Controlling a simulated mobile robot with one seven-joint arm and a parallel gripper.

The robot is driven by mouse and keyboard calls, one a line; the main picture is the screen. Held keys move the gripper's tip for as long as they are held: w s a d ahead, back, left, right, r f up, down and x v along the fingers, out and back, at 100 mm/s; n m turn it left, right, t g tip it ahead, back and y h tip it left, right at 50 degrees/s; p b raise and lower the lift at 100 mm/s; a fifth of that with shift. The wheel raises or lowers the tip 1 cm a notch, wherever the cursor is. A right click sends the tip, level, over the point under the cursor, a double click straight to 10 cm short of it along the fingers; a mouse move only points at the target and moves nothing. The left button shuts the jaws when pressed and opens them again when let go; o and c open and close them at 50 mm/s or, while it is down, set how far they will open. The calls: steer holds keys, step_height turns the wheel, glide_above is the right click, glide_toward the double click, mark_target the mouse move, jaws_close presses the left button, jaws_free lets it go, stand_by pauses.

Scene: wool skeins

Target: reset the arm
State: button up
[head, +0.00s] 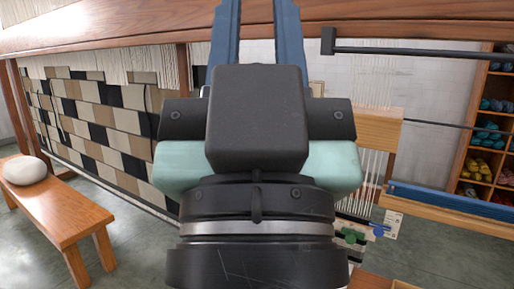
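My gripper (256,20) fills the middle of the head view, seen from behind with its two blue fingers pointing up. The fingers stand apart, with the wooden beam showing through the gap and nothing seen between them. The fingertips are cut off by the top edge. My dark wrist hides the middle of the scene behind it.
A wooden beam (400,14) crosses the top. A black-and-beige woven cloth (95,115) hangs at left. A wooden bench (62,210) holds a whitish rounded object (25,171). Shelves (462,150) with coloured skeins (475,168) stand at right, behind a dark rod (420,51).

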step_height(320, 180, up, 21)
steer(key=p, duration=1.9)
steer(key=shift+r, duration=0.2)
